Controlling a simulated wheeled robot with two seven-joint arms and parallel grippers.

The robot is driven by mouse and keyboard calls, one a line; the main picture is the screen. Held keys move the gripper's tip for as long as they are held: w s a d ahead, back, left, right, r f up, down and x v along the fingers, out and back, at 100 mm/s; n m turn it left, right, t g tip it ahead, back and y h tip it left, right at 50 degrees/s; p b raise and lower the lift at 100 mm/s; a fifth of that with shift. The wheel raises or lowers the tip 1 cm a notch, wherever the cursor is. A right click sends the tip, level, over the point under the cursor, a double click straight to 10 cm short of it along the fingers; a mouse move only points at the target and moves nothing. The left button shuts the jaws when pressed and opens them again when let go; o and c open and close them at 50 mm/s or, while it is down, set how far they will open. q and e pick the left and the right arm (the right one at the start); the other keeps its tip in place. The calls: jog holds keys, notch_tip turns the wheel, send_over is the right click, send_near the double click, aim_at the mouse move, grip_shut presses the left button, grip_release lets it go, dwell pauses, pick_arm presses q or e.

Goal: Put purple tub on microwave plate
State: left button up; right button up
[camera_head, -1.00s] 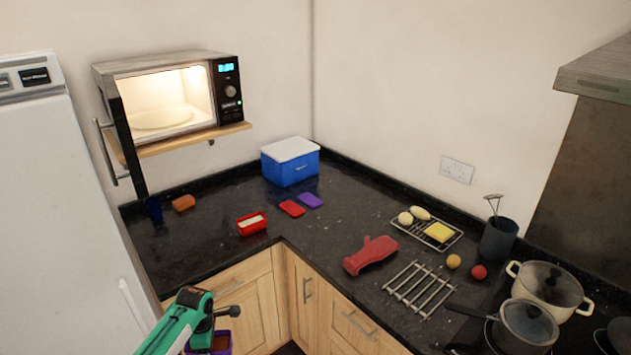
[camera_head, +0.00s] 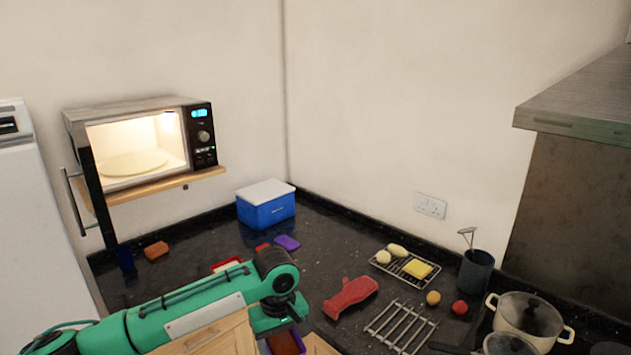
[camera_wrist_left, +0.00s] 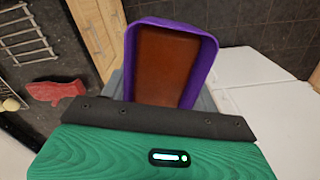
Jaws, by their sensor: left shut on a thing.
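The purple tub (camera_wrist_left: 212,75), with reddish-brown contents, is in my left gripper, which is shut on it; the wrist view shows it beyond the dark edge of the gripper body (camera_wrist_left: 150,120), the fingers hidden. In the head view the tub (camera_head: 301,338) shows only partly at the bottom, below my green left arm and in front of the cabinet fronts. The microwave (camera_head: 140,145) is on a wooden wall shelf at the left, door open and lit inside. The pale round microwave plate (camera_head: 135,162) lies inside, empty. My right gripper is not in view.
The open microwave door (camera_head: 100,205) sticks out at the left, near the fridge (camera_head: 40,200). A blue cooler box (camera_head: 266,208) stands in the corner. An oven mitt (camera_head: 350,297), racks and pots (camera_head: 530,318) occupy the right counter. A purple lid (camera_head: 287,242) lies mid-counter.

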pick_arm(q)
jog(key=s+m, duration=0.1)
jog(key=s, duration=0.3)
jog(key=s+d+m, duration=0.1)
jog(key=s, duration=0.1)
jog(key=shift+s+d+f+m, duration=0.1)
jog(key=shift+m, duration=0.2)
jog(key=s+a+f+m, duration=0.1)
jog(key=s+f+m, duration=0.15)
jog(key=s, duration=0.55)
notch_tip(320, 180, down, 12)
jog(key=r+b, duration=0.1)
jog(key=b, duration=1.2)
jog(key=a, duration=1.4)
jog(key=shift+w+a+f, duration=0.15)
jog(key=shift+w+f, duration=0.1)
